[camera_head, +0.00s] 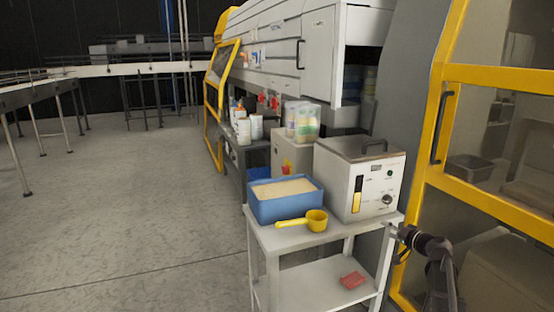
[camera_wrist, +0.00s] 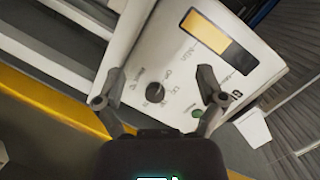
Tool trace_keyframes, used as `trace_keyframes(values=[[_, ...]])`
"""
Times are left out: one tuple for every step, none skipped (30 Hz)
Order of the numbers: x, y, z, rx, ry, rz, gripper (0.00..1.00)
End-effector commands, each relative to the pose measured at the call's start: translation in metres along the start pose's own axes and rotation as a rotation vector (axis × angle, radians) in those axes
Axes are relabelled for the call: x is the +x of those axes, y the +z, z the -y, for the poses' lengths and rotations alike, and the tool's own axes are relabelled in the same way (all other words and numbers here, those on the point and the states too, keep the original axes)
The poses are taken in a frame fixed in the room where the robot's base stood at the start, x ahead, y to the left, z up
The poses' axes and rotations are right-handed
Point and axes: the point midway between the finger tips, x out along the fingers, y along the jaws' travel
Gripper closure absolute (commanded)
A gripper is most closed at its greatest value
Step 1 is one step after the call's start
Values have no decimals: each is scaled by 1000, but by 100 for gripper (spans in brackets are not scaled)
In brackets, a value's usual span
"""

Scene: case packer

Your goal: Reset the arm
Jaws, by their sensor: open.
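My gripper (camera_wrist: 155,94) is open and empty in the wrist view, its two fingers spread apart. Past the fingers is the front panel of the grey metal machine (camera_wrist: 178,60), with a black knob, a green button and a yellow gauge. In the head view my arm is at the lower right, beside the right end of the white cart (camera_head: 300,240). My gripper (camera_head: 392,228) is there near the cart's top edge, below the machine (camera_head: 338,180). Whether it touches the cart or machine cannot be told.
A blue bin of pale granules (camera_head: 285,208) and a yellow scoop (camera_head: 316,220) are on the cart. A red item (camera_head: 352,280) lies on its lower shelf. The yellow-framed door (camera_head: 440,130) stands close on the right. Open floor (camera_head: 120,210) lies to the left.

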Motion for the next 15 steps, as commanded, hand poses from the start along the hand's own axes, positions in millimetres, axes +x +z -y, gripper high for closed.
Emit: trace_keyframes(values=[[6, 29, 9, -17, 20, 63, 11], [9, 44, 12, -26, 35, 102, 11], [13, 63, 16, -40, 57, 153, 11], [15, 78, 19, -49, 74, 192, 11], [17, 93, 21, -59, 93, 229, 11], [19, 112, 24, -72, 118, 280, 11], [19, 126, 26, -82, 137, 317, 11], [20, 140, 28, -92, 158, 353, 11], [19, 158, 30, -105, 186, 401, 11], [18, 171, 31, -115, 208, 436, 11], [16, 184, 32, -125, 232, 471, 11], [14, 201, 34, -139, 263, 516, 11], [12, 213, 34, -148, 288, 549, 11], [9, 226, 35, -160, 313, 582, 11], [5, 240, 36, -173, 348, 622, 11]])
